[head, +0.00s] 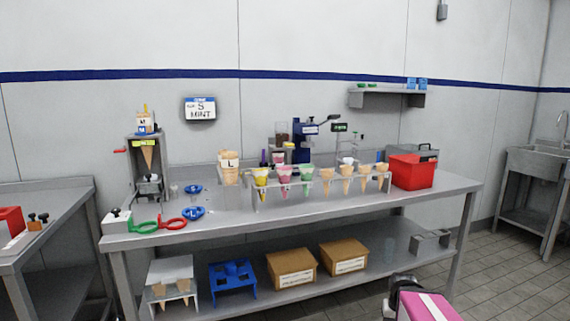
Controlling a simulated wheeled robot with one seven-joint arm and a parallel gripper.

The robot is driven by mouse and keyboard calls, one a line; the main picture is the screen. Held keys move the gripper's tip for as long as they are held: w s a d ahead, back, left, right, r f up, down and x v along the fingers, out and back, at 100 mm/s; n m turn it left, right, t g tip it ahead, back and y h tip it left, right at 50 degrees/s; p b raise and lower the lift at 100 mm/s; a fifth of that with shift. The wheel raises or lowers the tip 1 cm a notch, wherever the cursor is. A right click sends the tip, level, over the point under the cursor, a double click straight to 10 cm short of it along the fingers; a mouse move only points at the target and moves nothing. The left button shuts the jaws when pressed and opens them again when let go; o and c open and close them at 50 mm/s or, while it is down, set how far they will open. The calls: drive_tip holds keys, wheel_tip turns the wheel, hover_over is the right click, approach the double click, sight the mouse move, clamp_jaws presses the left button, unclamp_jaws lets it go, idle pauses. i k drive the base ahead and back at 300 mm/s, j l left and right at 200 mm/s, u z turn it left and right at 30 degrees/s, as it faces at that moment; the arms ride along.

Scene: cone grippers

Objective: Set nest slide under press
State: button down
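A grey upright stand (135,140) with a red side knob is at the left end of the steel table. A cone (147,156) hangs in it, above a small base part with dark knobs (151,181). A blue lever device (302,143) with a black handle stands at the back middle of the table, partly hidden by filled cones. Which of these is the press, and which part is the nest slide, I cannot tell. My gripper's fingers do not show.
Green ring (144,228), red ring (172,224) and blue rings (194,212) lie at left. Boxes (291,268) sit on the lower shelf. Floor at right is clear.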

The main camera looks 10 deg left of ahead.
sight(273, 166)
drive_tip(key=l+u, duration=0.2)
drive_tip(key=u, duration=0.15)
drive_tip(key=i+l+u, duration=0.1)
drive_tip(key=u, duration=0.25)
drive_tip(key=l+u, duration=0.35)
